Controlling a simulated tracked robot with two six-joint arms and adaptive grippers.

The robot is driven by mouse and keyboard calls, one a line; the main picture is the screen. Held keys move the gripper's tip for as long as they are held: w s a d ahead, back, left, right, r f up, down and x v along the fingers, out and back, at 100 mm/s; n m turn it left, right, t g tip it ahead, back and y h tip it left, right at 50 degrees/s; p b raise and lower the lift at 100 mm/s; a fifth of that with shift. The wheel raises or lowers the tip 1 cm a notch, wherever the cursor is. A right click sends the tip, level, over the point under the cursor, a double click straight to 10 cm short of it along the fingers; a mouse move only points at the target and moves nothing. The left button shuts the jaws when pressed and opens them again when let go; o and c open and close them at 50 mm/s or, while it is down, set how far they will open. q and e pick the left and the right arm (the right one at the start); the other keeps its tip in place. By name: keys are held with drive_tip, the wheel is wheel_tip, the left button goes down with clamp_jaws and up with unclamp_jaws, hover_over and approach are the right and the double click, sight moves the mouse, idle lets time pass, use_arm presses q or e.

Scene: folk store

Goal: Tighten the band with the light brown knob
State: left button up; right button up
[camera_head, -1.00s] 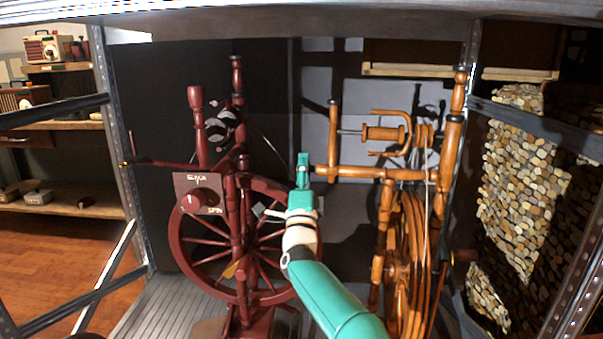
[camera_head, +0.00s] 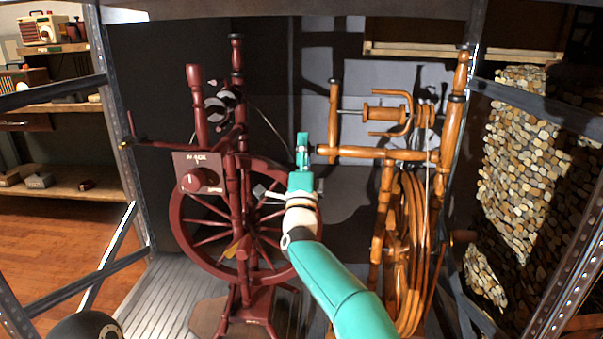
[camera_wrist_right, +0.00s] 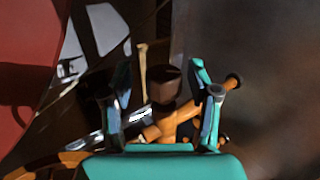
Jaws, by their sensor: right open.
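The light brown spinning wheel (camera_head: 405,255) stands at right of centre in the head view, with a horizontal bar (camera_head: 365,152) pointing left. My right gripper (camera_head: 303,150) is at the left end of that bar, close to its tip. In the right wrist view my right gripper (camera_wrist_right: 163,108) is open, one finger on each side. A brown faceted knob (camera_wrist_right: 166,80) shows between the fingers, with an orange-brown wooden shaft (camera_wrist_right: 168,126) below it. I cannot tell whether the fingers touch the knob. My left gripper is not in view.
A dark red spinning wheel (camera_head: 238,220) with a red knob (camera_head: 195,180) on a panel stands just left of my right arm. Metal shelf posts (camera_head: 118,130) frame both sides.

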drive_tip(key=shift+s, duration=0.1)
drive_tip(key=v, duration=1.2)
drive_tip(key=shift+f, duration=0.1)
